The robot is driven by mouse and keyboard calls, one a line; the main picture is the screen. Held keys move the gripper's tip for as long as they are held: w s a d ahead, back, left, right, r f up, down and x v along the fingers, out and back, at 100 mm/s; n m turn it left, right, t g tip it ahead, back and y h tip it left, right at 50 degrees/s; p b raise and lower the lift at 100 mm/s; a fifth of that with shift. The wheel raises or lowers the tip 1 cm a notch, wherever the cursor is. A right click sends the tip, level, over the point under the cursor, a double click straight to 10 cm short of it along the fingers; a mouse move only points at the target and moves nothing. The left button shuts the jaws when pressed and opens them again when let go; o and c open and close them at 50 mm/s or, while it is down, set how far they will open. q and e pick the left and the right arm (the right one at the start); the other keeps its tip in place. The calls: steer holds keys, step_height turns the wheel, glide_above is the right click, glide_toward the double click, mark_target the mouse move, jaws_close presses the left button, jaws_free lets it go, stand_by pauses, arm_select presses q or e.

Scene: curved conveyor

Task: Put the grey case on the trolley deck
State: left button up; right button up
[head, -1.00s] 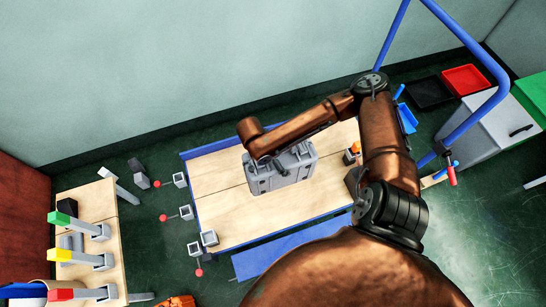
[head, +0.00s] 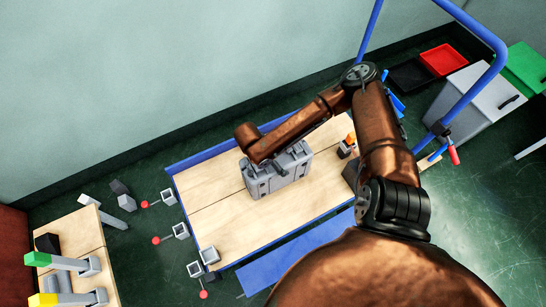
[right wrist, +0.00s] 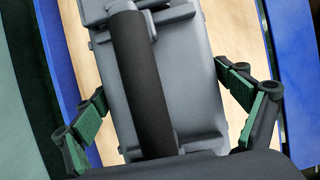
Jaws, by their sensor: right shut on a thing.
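The grey case (head: 292,170) is over the pale wooden trolley deck (head: 222,222), near its middle. Whether its underside touches the deck I cannot tell. My right arm reaches over it from the right, and the wrist hides that gripper in the head view. In the right wrist view, the fingers of my right gripper (right wrist: 163,82) stand on both sides of the case (right wrist: 195,95), with green pads showing. The gripper is shut on the case. A dark bar (right wrist: 135,80) runs along the case between the fingers. My left gripper is not in view.
A small orange-topped item (head: 350,142) stands at the deck's right end. Grey square cups (head: 181,231) with red balls line its left end. The trolley's blue push bar (head: 490,80) rises at right. A side table (head: 85,262) is at lower left. The deck's left part is clear.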

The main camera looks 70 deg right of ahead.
steer(key=shift+r, duration=0.15)
steer(key=o, duration=1.8)
steer(key=shift+o, duration=0.2)
steer(key=shift+f, duration=0.2)
steer(key=p+v, duration=0.2)
steer(key=v, duration=0.2)
steer(key=shift+d, duration=0.1)
steer(key=p+v, duration=0.4)
steer(key=v, duration=0.3)
steer(key=shift+r, duration=0.35)
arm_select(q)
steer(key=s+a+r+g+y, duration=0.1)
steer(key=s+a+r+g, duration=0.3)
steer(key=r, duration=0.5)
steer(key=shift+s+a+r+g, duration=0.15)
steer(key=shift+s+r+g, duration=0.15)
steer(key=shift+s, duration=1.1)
arm_select(e)
steer(key=shift+r, duration=0.25)
